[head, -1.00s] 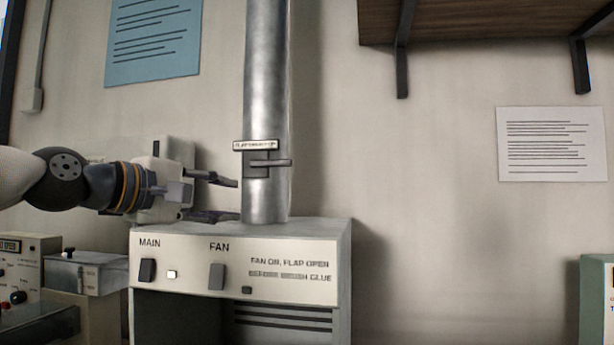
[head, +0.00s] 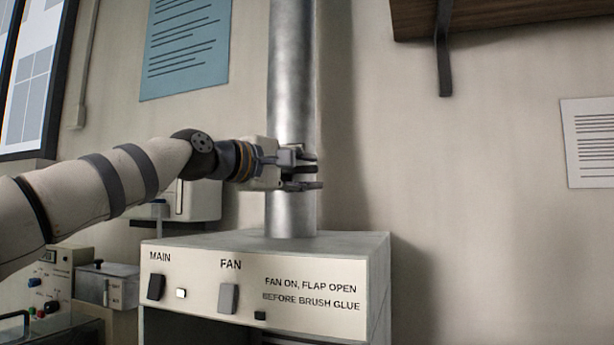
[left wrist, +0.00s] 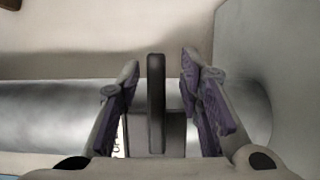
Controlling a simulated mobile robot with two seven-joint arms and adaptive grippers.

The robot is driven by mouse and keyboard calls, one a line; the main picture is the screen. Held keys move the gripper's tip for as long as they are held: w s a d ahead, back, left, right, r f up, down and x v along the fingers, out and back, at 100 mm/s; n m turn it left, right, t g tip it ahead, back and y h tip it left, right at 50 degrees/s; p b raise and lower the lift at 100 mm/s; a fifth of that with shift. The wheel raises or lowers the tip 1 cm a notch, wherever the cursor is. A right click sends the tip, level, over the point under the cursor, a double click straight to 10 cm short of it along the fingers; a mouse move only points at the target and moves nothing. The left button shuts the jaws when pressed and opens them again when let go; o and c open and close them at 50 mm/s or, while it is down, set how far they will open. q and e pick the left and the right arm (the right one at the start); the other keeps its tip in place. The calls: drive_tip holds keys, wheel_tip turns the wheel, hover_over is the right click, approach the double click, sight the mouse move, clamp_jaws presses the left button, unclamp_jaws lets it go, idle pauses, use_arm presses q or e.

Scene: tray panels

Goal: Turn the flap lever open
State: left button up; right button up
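The flap lever (left wrist: 156,105) is a dark, narrow bar on the round metal duct (head: 292,80). In the left wrist view it stands between the two fingers of my left gripper (left wrist: 160,95), with a gap on each side. In the head view my left gripper (head: 304,171) reaches across the front of the duct from the left, fingers apart one above the other, mostly hiding the lever and its mount. A white label (left wrist: 119,142) beside the lever is partly hidden by a finger. My right gripper is not in view.
Below the duct is a pale cabinet (head: 365,272) with a MAIN switch (head: 156,287) and a FAN switch (head: 229,298). Small instrument boxes (head: 108,288) stand at the lower left. A shelf bracket (head: 443,50) is at the upper right.

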use_arm(q)
drive_tip(key=shift+w+d, duration=0.15)
drive_tip(key=shift+w, duration=0.05)
drive_tip(key=shift+r, duration=0.15)
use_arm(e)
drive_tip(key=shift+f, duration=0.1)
use_arm(q)
drive_tip(key=shift+s, duration=0.1)
clamp_jaws()
drive_tip(key=shift+s+r+n, duration=0.2)
drive_tip(key=shift+r+n, duration=0.1)
drive_tip(key=shift+r, duration=0.2)
drive_tip(key=shift+r+p, duration=0.1)
drive_tip(key=shift+p, duration=0.25)
drive_tip(key=shift+w+f+n, duration=0.2)
drive_tip(key=shift+w+n, duration=0.05)
drive_tip(key=shift+n, duration=0.05)
unclamp_jaws()
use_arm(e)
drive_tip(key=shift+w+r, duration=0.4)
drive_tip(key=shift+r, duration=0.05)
